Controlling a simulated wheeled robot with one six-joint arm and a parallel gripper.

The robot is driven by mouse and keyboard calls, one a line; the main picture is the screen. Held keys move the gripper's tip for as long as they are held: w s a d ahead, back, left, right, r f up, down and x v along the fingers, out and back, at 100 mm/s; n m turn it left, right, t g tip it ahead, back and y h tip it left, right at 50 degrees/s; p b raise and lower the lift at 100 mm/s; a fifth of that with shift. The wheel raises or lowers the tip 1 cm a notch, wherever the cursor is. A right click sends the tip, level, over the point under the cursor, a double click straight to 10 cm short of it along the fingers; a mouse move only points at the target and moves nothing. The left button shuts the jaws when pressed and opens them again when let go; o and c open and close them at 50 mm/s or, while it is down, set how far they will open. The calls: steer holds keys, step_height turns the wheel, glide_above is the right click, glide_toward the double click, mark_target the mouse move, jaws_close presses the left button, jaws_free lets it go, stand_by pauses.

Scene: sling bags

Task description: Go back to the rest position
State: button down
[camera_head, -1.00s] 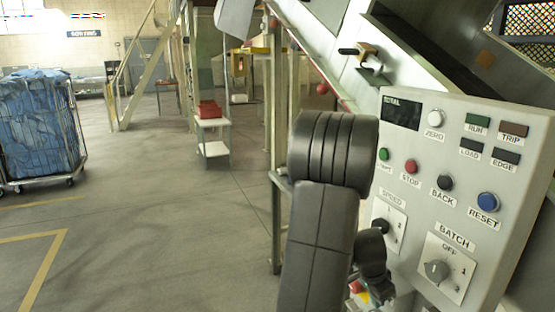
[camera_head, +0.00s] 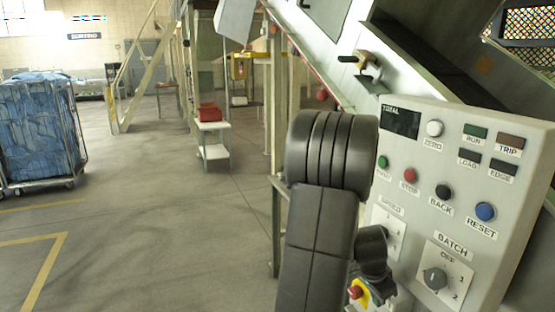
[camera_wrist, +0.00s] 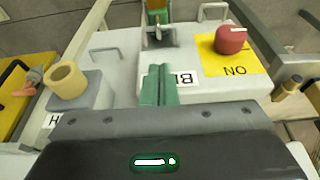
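In the wrist view, my gripper (camera_wrist: 157,86) shows as two green fingers side by side with no clear gap, and nothing shows between them. It is over a pale box with a partly hidden label. A red knob (camera_wrist: 230,40) on a yellow plate marked ON stands beyond the fingers to the right. In the head view my dark arm rises in front of the control panel (camera_head: 410,230), and its far end hides part of the panel's lower left. The fingers are not visible there.
The panel carries a blue RESET button (camera_head: 485,211) and a BATCH knob (camera_head: 434,278). A sloping chute is behind it. A beige cylinder (camera_wrist: 67,81) stands left of my fingers. A cart of blue bags (camera_head: 40,130) stands at left. The floor between is clear.

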step_height(320, 180, down, 6)
steer(key=b, duration=0.3)
steer(key=shift+f, duration=0.15)
steer(key=shift+r, duration=0.2)
